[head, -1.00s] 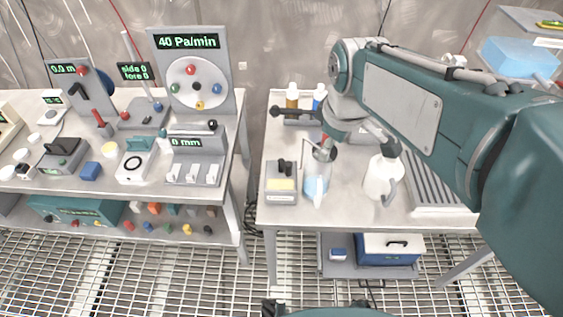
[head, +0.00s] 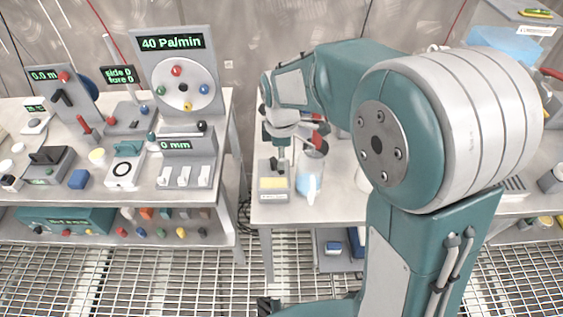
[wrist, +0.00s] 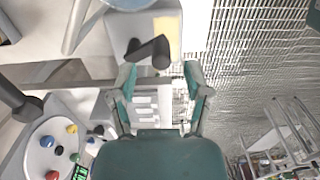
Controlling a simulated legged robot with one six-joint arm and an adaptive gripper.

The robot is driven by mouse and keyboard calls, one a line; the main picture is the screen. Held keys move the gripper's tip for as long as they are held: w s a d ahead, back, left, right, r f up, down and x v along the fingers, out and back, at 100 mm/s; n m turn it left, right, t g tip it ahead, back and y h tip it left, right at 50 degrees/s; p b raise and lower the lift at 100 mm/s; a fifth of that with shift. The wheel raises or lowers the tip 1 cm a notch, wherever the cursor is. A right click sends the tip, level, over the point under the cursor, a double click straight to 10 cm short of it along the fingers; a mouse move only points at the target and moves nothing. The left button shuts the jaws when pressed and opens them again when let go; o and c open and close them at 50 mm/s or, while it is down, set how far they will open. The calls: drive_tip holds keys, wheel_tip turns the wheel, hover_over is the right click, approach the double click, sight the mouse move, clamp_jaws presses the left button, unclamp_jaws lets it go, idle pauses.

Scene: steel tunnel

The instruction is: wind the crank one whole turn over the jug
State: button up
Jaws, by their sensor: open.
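A clear jug with pale blue liquid (head: 308,187) stands on the right-hand table beside a grey box with a yellow panel (head: 273,196). In the wrist view a thick black handle (wrist: 152,51) stands near the yellow panel (wrist: 167,36). Another black rod with a knobbed end (wrist: 22,102) shows at the left. I cannot tell which is the crank. My gripper (head: 282,158) is low over the box, left of the jug. In the wrist view my gripper (wrist: 160,76) is open and empty, with the black handle just beyond its fingertips, apart from them.
The left table carries a panel reading 40 Pa/min (head: 172,43), a 0 mm block (head: 176,146) and several small devices. A gap with a grated floor (head: 246,280) lies between the tables. My arm hides much of the right table.

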drive_tip(key=shift+a+f, duration=0.15)
drive_tip(key=shift+f, duration=1.65)
clamp_jaws()
drive_tip(key=shift+m, duration=0.3)
